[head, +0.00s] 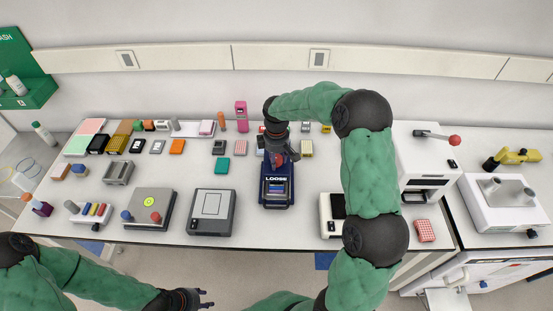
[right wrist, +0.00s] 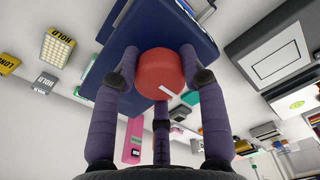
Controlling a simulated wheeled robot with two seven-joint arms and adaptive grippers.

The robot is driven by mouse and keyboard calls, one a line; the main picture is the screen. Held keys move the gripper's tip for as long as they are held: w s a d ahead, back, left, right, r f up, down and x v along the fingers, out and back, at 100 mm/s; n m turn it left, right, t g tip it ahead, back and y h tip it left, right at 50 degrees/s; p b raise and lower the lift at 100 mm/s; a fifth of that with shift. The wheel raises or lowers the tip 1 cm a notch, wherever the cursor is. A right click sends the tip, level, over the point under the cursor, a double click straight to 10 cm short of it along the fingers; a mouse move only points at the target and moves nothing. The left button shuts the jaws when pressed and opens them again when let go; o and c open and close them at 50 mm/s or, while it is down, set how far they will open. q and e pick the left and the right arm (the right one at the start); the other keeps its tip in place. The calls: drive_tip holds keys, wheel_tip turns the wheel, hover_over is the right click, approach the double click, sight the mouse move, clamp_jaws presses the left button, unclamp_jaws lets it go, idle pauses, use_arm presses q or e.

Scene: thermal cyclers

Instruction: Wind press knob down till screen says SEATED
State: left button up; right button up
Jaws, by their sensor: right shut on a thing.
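The press is a dark blue device (head: 277,200) standing in the middle of the bench, and its screen (head: 277,179) reads LOOSE. The fingers touch the knob on both sides. In the head view my right gripper hides most of the knob on top of the press. My left gripper (head: 204,299) is at the bottom edge of the head view, off the bench front, empty with its fingers apart.
A white cycler (head: 427,165) with a red-balled lever is on the right. Small blocks fill the back of the bench.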

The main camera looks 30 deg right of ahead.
drive_tip(key=shift+a, duration=0.1)
drive_tip(key=m+b, duration=0.1)
drive_tip(key=m, duration=0.2)
drive_tip(key=shift+m+b, duration=0.4)
drive_tip(key=shift+m, duration=0.9)
drive_tip(key=shift+w, duration=0.1)
drive_tip(key=o, duration=1.1)
drive_tip(key=shift+w, duration=0.1)
drive_tip(key=shift+r, duration=0.1)
